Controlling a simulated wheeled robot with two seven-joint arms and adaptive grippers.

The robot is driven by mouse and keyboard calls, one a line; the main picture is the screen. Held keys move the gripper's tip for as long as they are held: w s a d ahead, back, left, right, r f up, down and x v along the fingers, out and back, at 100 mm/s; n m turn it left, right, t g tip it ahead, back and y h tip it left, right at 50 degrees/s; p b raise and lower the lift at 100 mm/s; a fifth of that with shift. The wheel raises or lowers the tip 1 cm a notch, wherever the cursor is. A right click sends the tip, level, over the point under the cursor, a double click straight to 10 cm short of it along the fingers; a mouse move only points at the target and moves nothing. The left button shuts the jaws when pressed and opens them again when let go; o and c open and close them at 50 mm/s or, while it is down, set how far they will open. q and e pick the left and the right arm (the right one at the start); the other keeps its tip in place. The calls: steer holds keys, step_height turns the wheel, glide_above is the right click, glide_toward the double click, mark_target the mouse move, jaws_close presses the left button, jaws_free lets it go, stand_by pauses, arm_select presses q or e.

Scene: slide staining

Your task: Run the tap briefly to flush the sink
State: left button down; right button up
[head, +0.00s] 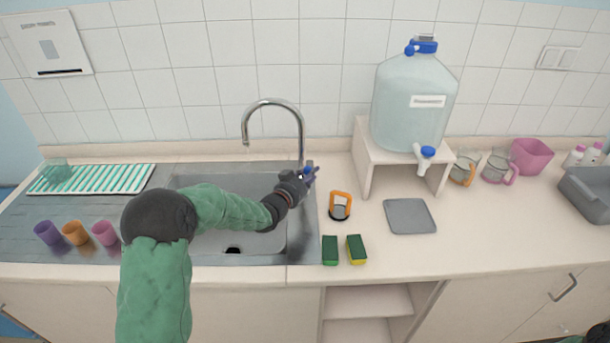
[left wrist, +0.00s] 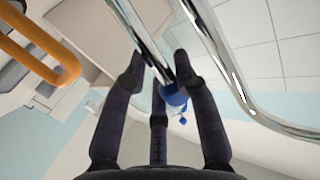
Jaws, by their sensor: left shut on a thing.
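The chrome tap (head: 272,104) rises behind the steel sink (head: 225,180), its curved spout pointing down over the basin. I see no stream below the spout. My left gripper (head: 305,176) is at the base of the tap, at the right rear of the sink. In the left wrist view my left gripper (left wrist: 158,72) has its fingers on both sides of a slim chrome part of the tap (left wrist: 142,35) and is shut on it. The gripper hides the tap's base in the head view. My right gripper is out of view; a bit of my green sleeve shows at the lower right corner.
An orange-handled tool (head: 340,205) and two sponges (head: 356,249) lie right of the sink. A water jug (head: 412,100) stands on a white stand (head: 366,160). Purple, orange and pink cups (head: 104,232) stand at left on the drainboard. A grey mat (head: 409,216) lies in front of the stand.

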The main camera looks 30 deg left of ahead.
arm_select(q)
steer(key=shift+w+d+f+m+g, duration=0.2)
steer(key=shift+w+d+m+g, duration=0.1)
steer(key=shift+d+m, duration=0.15)
steer(key=c, duration=1)
jaws_free()
steer(key=s, duration=0.4)
steer(key=s+r, duration=0.1)
steer(key=s, duration=0.3)
steer(key=s+r, duration=0.1)
steer(key=s, duration=0.3)
steer(key=shift+a, duration=0.15)
steer(key=shift+w+f, duration=0.1)
